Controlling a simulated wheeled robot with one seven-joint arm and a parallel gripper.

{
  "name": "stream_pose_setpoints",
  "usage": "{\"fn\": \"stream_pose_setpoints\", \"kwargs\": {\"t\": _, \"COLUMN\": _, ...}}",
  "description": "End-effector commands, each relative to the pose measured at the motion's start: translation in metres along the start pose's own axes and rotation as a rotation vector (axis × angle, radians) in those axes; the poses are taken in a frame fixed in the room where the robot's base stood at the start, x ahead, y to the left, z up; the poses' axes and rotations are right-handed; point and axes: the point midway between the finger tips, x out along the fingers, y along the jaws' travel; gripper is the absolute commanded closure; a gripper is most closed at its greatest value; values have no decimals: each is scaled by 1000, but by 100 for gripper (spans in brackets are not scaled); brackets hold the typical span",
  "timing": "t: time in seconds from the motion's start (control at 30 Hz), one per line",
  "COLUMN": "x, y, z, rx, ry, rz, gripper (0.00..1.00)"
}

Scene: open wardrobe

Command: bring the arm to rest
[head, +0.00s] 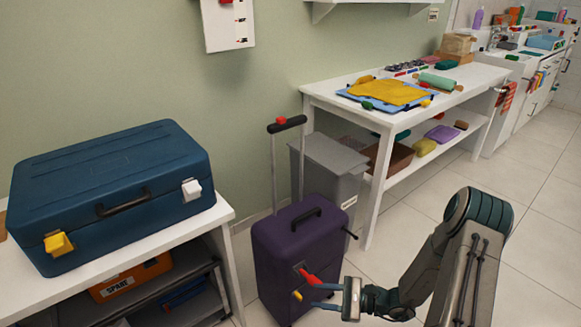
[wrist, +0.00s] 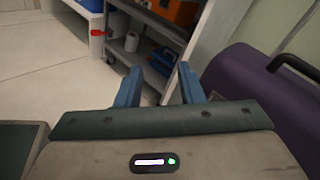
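My arm reaches in from the lower right of the head view. My gripper (head: 322,294) points left, in front of the purple suitcase (head: 283,243). In the wrist view my gripper (wrist: 158,82) has its two blue fingers apart, with nothing between them. The suitcase also shows in the wrist view (wrist: 245,85), to the right of the fingers. I cannot tell from the pictures whether any part of the arm touches it.
A blue case (head: 110,190) lies on the white bench (head: 185,232) at left, above an orange box (head: 130,280). A grey bin (head: 335,160) stands behind the suitcase. A white table (head: 345,103) with a yellow cloth (head: 385,92) is beyond. Tiled floor (head: 530,215) is open at right.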

Motion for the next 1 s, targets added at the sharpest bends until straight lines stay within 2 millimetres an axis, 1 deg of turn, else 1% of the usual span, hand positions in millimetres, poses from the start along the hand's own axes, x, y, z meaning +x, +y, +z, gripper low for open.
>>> {"fn": "stream_pose_setpoints", "kwargs": {"t": 0.03, "x": -2, "y": -6, "z": 26, "rx": -43, "ry": 13, "rz": 61, "gripper": 65}}
{"fn": "stream_pose_setpoints", "kwargs": {"t": 0.3, "x": -12, "y": -8, "z": 120, "rx": -241, "ry": 93, "rz": 371, "gripper": 65}}
{"fn": "stream_pose_setpoints", "kwargs": {"t": 0.5, "x": -27, "y": -7, "z": 184, "rx": -393, "ry": 179, "rz": 581, "gripper": 65}}
{"fn": "stream_pose_setpoints", "kwargs": {"t": 0.67, "x": -41, "y": -6, "z": 232, "rx": -522, "ry": 262, "rz": 732, "gripper": 65}}
{"fn": "stream_pose_setpoints", "kwargs": {"t": 0.8, "x": -56, "y": -6, "z": 272, "rx": -638, "ry": 345, "rz": 852, "gripper": 65}}
{"fn": "stream_pose_setpoints", "kwargs": {"t": 1.0, "x": -80, "y": -8, "z": 327, "rx": -808, "ry": 476, "rz": 998, "gripper": 65}}
